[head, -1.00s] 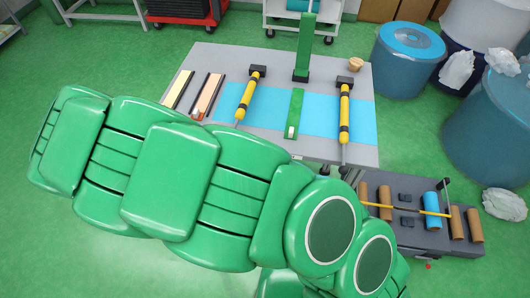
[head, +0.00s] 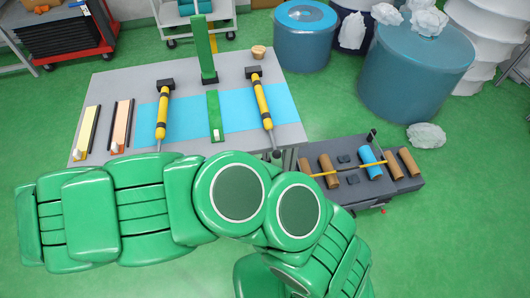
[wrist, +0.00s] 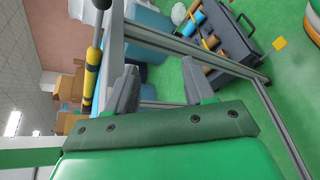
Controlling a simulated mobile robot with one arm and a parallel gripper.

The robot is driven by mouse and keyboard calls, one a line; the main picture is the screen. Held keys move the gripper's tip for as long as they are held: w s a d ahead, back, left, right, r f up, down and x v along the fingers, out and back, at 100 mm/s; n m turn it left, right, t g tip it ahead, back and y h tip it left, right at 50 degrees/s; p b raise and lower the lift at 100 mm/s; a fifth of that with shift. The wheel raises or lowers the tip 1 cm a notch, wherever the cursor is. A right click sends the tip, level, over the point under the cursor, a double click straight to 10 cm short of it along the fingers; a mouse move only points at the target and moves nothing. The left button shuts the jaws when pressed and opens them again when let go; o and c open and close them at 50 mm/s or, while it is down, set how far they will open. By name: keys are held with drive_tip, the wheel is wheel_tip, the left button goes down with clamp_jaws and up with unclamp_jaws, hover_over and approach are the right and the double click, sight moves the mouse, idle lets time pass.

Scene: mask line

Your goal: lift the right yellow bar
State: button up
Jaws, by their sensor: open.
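The right yellow bar (head: 262,103) has black bands, a dark block at its far end and a thin grey rod at its near end. It lies on the grey table over the blue strip. In the wrist view the bar (wrist: 92,68) shows upright at the left, outside my fingers. My gripper (wrist: 160,85) is open and empty, its two grey fingers apart, with a grey frame rail beyond them. In the head view my green arm mostly hides the gripper, near the table's front right corner. A similar left yellow bar (head: 162,112) lies further left.
A green post (head: 205,48) stands at the table's back. A green strip (head: 214,115) lies between the bars. A dark case with brown and blue rolls (head: 370,162) sits at the right front. Blue bins (head: 305,35) stand behind right.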

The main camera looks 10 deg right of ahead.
sight(277, 154)
drive_tip(key=shift+w+d+r+m+g+h, duration=0.15)
drive_tip(key=shift+d+r+h, duration=0.7)
drive_tip(key=shift+d, duration=1.35)
drive_tip(key=shift+w+d+r+m+g+h, duration=0.1)
drive_tip(key=shift+w+d+r+m+h, duration=0.25)
drive_tip(key=shift+d+r, duration=1.4)
drive_tip(key=shift+w+d+r+m+g+h, duration=0.1)
drive_tip(key=shift+d+r+h, duration=0.5)
drive_tip(key=shift+d, duration=2.1)
drive_tip(key=shift+f, duration=0.1)
drive_tip(key=shift+c, duration=0.3)
clamp_jaws()
